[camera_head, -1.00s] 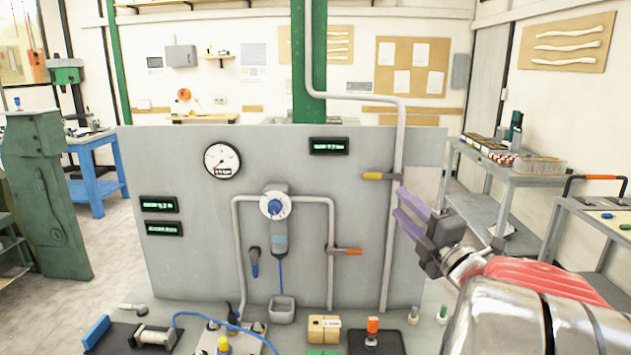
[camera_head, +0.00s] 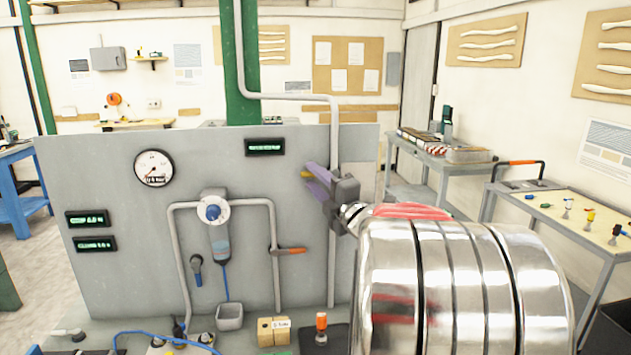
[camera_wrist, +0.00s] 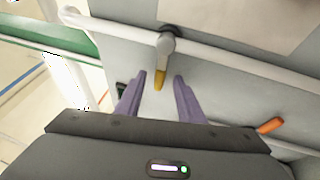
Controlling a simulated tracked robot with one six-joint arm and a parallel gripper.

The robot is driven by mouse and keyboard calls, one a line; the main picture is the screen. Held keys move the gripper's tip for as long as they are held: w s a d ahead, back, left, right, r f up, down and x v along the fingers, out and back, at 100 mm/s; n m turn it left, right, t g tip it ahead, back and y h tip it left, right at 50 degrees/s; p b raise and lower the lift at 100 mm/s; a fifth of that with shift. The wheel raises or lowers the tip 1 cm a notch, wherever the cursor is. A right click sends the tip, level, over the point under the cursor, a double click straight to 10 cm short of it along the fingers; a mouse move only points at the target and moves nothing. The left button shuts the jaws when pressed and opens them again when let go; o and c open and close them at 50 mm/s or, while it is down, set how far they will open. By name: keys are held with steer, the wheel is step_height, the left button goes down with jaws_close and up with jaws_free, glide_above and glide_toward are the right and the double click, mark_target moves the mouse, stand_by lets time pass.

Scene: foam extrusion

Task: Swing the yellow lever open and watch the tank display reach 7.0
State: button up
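The yellow lever (camera_wrist: 161,74) sits on a pipe at the panel's upper right. In the wrist view it points between the two purple fingers of my gripper (camera_wrist: 160,84), which are apart on either side of its tip. In the head view my gripper (camera_head: 312,180) is at the lever, hiding most of it; only a yellow bit (camera_head: 307,174) shows. I cannot tell whether the fingers touch it. A small display (camera_head: 265,147) is at the panel's top, and two more displays (camera_head: 87,218) (camera_head: 95,244) are at its left. Their digits are too small to read surely.
An orange lever (camera_head: 290,251) on another pipe is below left of my gripper; it also shows in the wrist view (camera_wrist: 270,125). A gauge (camera_head: 154,168), a blue lever (camera_head: 196,264) and a filter unit (camera_head: 216,230) are on the grey panel (camera_head: 110,170). Benches stand at right.

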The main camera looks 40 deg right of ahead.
steer(key=shift+c, duration=0.3)
jaws_close()
steer(key=shift+f, duration=0.1)
